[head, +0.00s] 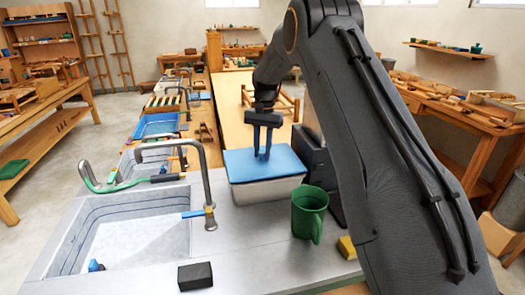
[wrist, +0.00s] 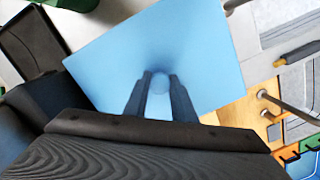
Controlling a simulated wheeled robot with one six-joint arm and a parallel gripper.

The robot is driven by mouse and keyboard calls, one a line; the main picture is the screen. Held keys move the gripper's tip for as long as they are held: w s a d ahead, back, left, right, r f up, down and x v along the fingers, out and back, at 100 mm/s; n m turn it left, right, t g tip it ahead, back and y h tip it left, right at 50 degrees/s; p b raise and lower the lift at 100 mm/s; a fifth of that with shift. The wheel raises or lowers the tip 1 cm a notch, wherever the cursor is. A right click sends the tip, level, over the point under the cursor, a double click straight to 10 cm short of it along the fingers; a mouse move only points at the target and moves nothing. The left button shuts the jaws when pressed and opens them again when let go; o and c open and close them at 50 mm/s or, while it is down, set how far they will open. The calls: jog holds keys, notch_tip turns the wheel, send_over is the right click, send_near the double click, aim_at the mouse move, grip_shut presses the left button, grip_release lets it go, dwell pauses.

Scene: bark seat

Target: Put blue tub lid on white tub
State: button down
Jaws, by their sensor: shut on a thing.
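The blue tub lid (head: 262,164) is a flat square panel on top of the white tub (head: 265,191) in the head view. It looks level and covers the tub's opening; I cannot tell whether it is fully seated or slightly raised. In the wrist view the lid (wrist: 190,55) fills the middle and hides the tub. My gripper (head: 263,156) is above the middle of the lid, pointing down. Its two fingers (wrist: 160,85) are shut on a small round knob at the lid's centre.
A green mug (head: 309,213) stands close to the tub's front right. A dark box stands behind the mug. The sink (head: 125,235) with a curved faucet (head: 205,180) lies to the left. A black block (head: 195,276) and a yellow sponge (head: 347,247) lie on the counter in front.

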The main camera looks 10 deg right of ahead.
aim_at(262, 152)
jog(key=shift+f, duration=0.25)
dwell(0.4)
jog(key=c, duration=1.1)
grip_release()
jog(key=shift+r, duration=0.1)
jog(key=shift+r+p, duration=1.05)
jog(key=shift+r, duration=2.4)
jog(key=shift+s, duration=0.1)
